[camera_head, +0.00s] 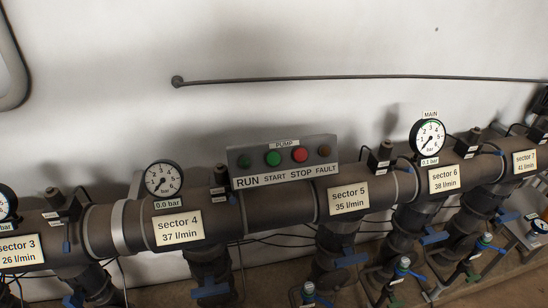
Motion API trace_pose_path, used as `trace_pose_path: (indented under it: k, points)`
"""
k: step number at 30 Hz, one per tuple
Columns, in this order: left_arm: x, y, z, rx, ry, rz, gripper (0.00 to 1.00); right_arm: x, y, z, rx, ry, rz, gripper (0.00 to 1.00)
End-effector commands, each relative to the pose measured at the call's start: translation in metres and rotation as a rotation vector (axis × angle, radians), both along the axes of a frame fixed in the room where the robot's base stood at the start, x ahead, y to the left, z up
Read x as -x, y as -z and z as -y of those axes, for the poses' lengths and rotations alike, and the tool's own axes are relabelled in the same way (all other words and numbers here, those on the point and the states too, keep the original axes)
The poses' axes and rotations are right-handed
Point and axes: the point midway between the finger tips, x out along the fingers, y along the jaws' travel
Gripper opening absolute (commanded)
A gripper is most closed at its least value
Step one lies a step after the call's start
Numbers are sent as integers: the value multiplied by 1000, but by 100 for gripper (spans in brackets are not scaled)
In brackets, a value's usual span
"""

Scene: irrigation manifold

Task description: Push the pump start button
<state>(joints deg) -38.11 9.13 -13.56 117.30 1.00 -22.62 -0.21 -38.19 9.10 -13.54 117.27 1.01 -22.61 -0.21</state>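The grey pump panel (334,157) sits above the pipe near the middle of the view, labelled "PUMP". A row of round items runs along it above the words RUN, START, STOP and FAULT. Nothing covers the panel. Neither of my grippers is in view.
A thick dark pipe (285,212) crosses the view below the panel, with sector labels and blue-handled valves below. Pressure gauges (163,180) and (427,137) stand on either side of the panel. A thin rod (380,77) runs along the wall above.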

Motion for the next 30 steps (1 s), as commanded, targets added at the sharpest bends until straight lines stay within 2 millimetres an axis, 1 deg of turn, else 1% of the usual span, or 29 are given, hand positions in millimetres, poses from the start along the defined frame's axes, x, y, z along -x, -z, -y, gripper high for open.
trace_pose_path:
  k: [1, 5, 17, 30]
  points:
    - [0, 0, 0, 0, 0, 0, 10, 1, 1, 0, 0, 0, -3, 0]
    - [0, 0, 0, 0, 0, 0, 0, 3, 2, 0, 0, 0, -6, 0]
    - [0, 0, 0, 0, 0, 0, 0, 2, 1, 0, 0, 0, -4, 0]
    - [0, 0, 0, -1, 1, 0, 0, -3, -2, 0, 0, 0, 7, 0]
